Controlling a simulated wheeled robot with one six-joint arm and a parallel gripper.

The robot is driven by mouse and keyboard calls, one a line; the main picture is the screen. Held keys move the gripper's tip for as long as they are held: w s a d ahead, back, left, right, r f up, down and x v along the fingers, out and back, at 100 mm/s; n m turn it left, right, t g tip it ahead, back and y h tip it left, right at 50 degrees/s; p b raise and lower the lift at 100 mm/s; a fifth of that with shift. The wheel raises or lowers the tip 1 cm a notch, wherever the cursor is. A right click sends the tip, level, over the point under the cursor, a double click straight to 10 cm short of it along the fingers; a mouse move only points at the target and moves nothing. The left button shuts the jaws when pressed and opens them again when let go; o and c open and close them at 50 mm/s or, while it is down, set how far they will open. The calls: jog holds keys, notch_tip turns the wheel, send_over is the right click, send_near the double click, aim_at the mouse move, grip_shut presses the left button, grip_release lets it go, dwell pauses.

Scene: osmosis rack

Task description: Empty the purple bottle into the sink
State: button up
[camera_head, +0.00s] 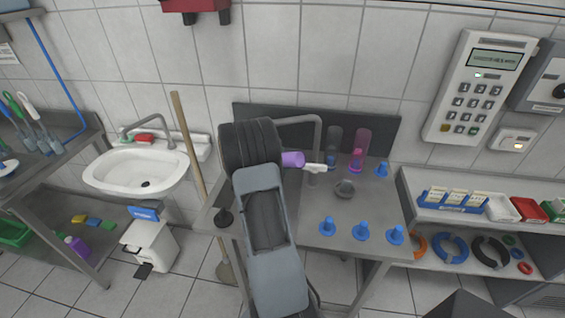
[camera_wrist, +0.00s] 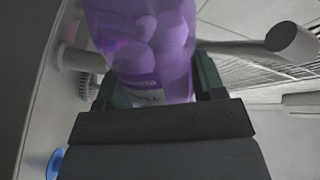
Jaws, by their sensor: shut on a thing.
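My gripper (camera_wrist: 157,84) is shut on a translucent purple bottle (camera_wrist: 140,40), with a dark-edged finger on each side of it. A pale label with partly readable print shows near the fingers. In the head view the purple bottle (camera_head: 292,159) juts out to the right of my arm, lying roughly sideways above the steel table; my gripper is hidden there behind the arm. The bottle's mouth is not clearly visible. A white sink (camera_head: 137,168) with a metal tap (camera_head: 160,125) is on the wall at the left, well apart from the bottle.
A steel table (camera_head: 290,240) carries a curved metal pipe (camera_head: 318,135), clear cylinders (camera_head: 334,145) and blue pieces (camera_head: 361,232). A wooden pole (camera_head: 187,150) leans between sink and table. A white pedal bin (camera_head: 150,243) stands below the sink. Another purple bottle (camera_head: 77,246) is on the lower left shelf.

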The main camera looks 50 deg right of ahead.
jog(key=b, duration=0.5)
jog(key=shift+a+f, duration=0.1)
jog(key=shift+f, duration=0.25)
jog(key=shift+r+b, duration=0.1)
jog(key=shift+b, duration=0.65)
jog(key=shift+s+a+r+b, duration=0.15)
jog(key=shift+r+b, duration=0.15)
jog(key=shift+b, duration=0.8)
notch_tip(320, 180, down, 5)
jog(key=m+b, duration=0.5)
jog(key=b, duration=0.3)
jog(key=w+m+b, duration=0.2)
jog(key=m+b, duration=0.2)
jog(key=b, duration=0.1)
jog(key=w+f+m+b, duration=0.1)
jog(key=w+m+b, duration=0.1)
jog(key=m+b, duration=0.3)
jog(key=w+m+b, duration=0.3)
jog(key=m+b, duration=0.2)
jog(key=b, duration=0.1)
jog(key=shift+f, duration=0.35)
jog(key=shift+w+r+m+b, duration=0.5)
jog(key=shift+m+b, duration=0.45)
jog(key=shift+m, duration=0.15)
jog(key=shift+w+r+m+b, duration=0.4)
jog(key=shift+r+m+b, duration=0.1)
jog(key=shift+m+b, duration=0.5)
